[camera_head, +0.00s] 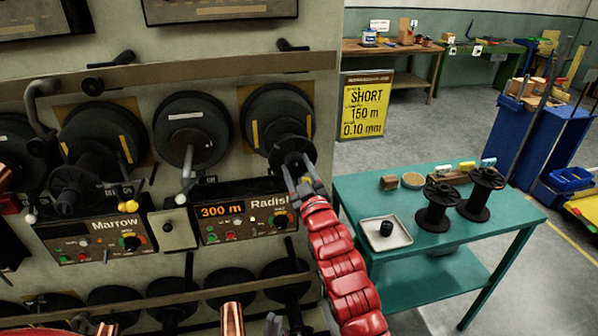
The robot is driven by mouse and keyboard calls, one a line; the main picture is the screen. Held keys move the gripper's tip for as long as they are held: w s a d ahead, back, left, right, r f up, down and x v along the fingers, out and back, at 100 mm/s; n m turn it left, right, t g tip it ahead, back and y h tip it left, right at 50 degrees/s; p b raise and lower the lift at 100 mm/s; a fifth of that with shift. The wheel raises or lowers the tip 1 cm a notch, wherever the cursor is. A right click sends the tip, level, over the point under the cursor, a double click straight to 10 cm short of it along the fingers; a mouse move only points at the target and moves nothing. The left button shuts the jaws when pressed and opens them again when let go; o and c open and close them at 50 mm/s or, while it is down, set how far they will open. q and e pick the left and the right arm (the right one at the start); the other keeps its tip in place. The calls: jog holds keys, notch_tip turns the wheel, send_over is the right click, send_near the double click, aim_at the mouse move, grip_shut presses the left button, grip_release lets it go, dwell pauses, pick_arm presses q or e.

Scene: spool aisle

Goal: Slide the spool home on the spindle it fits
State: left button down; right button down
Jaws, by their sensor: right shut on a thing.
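My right gripper (305,183), on the red arm, is shut on the near end of a dark spool (288,128). The spool is in front of a large dark disc (262,104) on the machine wall, above the panel marked "Radish" (238,211). The spindle there is hidden, so I cannot tell how far the spool sits on it. My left gripper (273,325) seems to show only as a grey tip at the bottom edge; its jaws cannot be made out.
Other dark discs (192,130) line the wall, with levers and a "Marrow" panel (95,232). A green table (470,238) on the right carries two empty black spools (437,206) and a tray (401,238). A yellow sign (366,106) reads "SHORT 150 m 0.10 mm".

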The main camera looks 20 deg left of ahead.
jog(key=shift+w+a+f+b, duration=0.15)
jog(key=shift+w+a+b, duration=0.35)
jog(key=shift+w+b, duration=0.35)
jog(key=shift+c, duration=0.7)
grip_release()
jog(key=shift+s+r, duration=0.1)
jog(key=shift+r, duration=0.1)
jog(key=shift+f, duration=0.1)
